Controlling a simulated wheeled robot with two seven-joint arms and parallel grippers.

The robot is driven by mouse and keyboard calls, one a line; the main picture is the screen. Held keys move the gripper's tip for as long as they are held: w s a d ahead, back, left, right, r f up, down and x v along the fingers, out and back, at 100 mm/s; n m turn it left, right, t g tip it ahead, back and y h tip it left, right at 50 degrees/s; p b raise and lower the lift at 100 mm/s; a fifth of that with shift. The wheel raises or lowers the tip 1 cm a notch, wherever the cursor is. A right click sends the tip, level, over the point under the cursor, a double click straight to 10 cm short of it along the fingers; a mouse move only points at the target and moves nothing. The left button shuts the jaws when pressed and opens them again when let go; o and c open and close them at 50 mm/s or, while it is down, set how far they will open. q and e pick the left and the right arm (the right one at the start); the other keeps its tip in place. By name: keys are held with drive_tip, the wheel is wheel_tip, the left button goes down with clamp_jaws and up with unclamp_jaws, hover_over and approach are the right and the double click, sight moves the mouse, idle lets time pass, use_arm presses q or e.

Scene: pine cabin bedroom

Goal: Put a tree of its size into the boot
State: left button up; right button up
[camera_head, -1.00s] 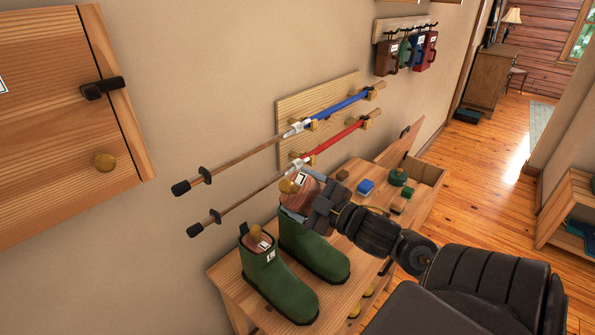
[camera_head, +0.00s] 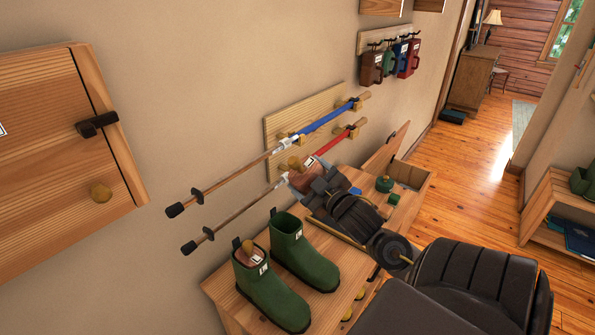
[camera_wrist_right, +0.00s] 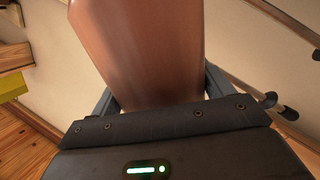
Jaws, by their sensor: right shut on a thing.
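My right gripper (camera_head: 316,182) is shut on a reddish-brown wooden boot tree (camera_head: 302,174). It holds the tree in the air, above and behind the green boots. In the right wrist view the tree (camera_wrist_right: 138,50) fills the space between the grey fingers. The right-hand green boot (camera_head: 305,257) stands upright on the bench, its opening empty and apart from the tree. My left gripper is not in view.
Two trekking poles (camera_head: 236,178) hang on a wall rack close behind the held tree.

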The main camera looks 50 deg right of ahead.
drive_tip(key=w+d+f+m+g+h+p, duration=0.25)
drive_tip(key=d+m+g+h, duration=0.45)
drive_tip(key=d+m+h, duration=0.35)
drive_tip(key=w+a+f+m+g+h, duration=0.1)
drive_tip(key=w+a+m+g, duration=0.2)
drive_tip(key=a+m+g, duration=0.1)
drive_tip(key=w+a+f+m+g+h+p, duration=0.1)
drive_tip(key=w+a+f+m+g+h, duration=0.1)
drive_tip(key=a+m+g, duration=0.3)
drive_tip(key=shift+w+a+f+m+p, duration=0.3)
drive_tip(key=shift+w+a+m, duration=0.15)
drive_tip(key=shift+a+m, duration=0.6)
drive_tip(key=shift+r, duration=0.1)
wheel_tip(320, 180, down, 6)
drive_tip(key=b, duration=0.4)
drive_tip(key=shift+b, duration=0.35)
